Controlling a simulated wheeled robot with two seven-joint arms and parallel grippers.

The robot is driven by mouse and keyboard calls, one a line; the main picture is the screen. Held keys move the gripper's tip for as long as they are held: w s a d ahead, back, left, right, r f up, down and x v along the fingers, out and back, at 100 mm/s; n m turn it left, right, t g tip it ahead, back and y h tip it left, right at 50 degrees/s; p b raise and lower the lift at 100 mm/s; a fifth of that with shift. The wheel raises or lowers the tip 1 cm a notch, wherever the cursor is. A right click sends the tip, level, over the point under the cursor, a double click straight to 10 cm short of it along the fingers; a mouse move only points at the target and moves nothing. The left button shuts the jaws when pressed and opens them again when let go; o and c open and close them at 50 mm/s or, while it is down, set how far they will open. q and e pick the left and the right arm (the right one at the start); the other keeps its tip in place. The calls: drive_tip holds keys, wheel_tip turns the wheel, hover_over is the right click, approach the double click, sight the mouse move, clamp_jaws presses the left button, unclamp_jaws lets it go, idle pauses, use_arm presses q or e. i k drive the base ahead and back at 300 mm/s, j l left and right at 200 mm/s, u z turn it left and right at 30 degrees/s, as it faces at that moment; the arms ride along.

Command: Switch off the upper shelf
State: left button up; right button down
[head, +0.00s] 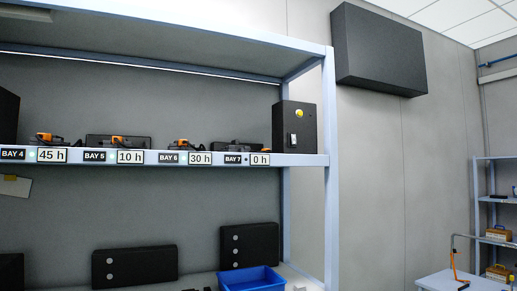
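The upper shelf (200,159) runs across the left half of the head view, with a front rail labelled BAY 4 to BAY 7. The switch's position is too small to tell. Small greenish lights show beside several labels. Neither of my grippers is in view.
Dark units with orange parts (117,141) sit on the upper shelf. Below are dark boxes (249,245) and a blue bin (251,279). The shelf's right post (330,200) is close to the switch box. A large dark panel (380,50) hangs on the wall; another rack (497,215) stands far right.

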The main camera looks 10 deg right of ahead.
sight(293, 137)
drive_tip(key=i+l+u, duration=0.7)
drive_tip(key=l+u, duration=0.2)
drive_tip(key=i+l, duration=0.2)
drive_tip(key=l, duration=0.15)
drive_tip(key=i+l, duration=0.15)
drive_tip(key=l, duration=0.2)
drive_tip(key=i+l+u, duration=0.1)
drive_tip(key=l, duration=0.3)
drive_tip(key=i+l, duration=0.3)
